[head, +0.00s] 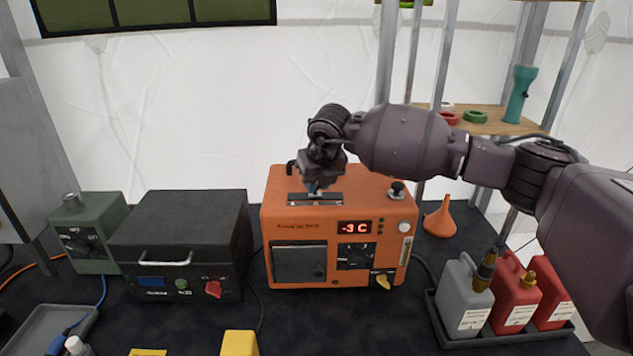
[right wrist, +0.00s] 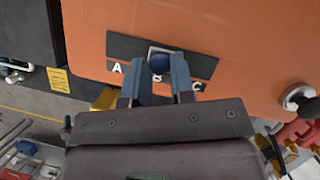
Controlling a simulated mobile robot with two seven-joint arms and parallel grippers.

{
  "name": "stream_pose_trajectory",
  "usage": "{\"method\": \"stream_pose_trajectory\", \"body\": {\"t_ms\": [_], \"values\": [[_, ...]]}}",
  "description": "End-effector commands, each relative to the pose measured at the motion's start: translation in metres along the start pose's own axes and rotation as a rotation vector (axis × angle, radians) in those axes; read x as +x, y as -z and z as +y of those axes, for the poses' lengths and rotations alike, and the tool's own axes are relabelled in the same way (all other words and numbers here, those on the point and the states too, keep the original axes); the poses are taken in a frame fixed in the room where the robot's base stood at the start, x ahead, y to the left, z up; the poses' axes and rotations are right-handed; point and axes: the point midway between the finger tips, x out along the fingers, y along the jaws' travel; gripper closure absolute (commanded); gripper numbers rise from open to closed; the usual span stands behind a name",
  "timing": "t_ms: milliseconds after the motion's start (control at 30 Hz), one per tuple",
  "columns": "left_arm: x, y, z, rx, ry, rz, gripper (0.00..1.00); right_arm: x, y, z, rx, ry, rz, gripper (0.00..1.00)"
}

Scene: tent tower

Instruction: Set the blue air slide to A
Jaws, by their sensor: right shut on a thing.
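The orange heater box (head: 290,260) stands on the dark table. On its top is a dark slide plate (head: 332,199) with a slot; in the right wrist view the plate (right wrist: 208,66) carries the letters A, B and C from left to right. The blue air slide knob (right wrist: 159,63) sits just above the letter B, in the middle of the plate. My right gripper (head: 316,187) reaches down onto the plate from above. In the right wrist view its two fingers (right wrist: 158,72) are on either side of the blue knob and shut on it. My left gripper is not in view.
A metal knob (head: 397,189) stands at the right of the box's top. A black case (head: 185,225) is close on the left. An orange funnel (head: 440,217) and a tray of jugs (head: 497,341) are on the right. The air above the box's left side is clear.

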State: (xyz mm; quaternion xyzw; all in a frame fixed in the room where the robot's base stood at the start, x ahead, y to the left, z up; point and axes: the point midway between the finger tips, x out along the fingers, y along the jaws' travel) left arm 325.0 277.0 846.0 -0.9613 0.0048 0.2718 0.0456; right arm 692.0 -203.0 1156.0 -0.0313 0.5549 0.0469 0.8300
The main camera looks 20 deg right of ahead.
Motion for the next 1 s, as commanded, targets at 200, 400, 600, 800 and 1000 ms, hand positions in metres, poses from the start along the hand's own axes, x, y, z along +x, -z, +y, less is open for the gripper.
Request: {"method": "stream_pose_trajectory", "body": {"t_ms": [200,400,600,800,1000], "values": [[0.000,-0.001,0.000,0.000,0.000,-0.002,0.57,0.000,-0.001,0.001,0.000,0.000,-0.001,1.00],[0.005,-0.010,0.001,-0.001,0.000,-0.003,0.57,0.004,-0.008,0.021,-0.002,-0.004,-0.004,1.00],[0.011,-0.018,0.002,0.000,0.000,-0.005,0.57,0.008,-0.017,0.045,-0.001,-0.002,-0.002,1.00],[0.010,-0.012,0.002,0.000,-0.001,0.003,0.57,0.006,-0.018,0.047,-0.001,-0.004,-0.003,1.00],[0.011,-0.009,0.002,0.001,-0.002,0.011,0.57,0.006,-0.018,0.047,-0.002,-0.004,-0.003,0.57]]}}
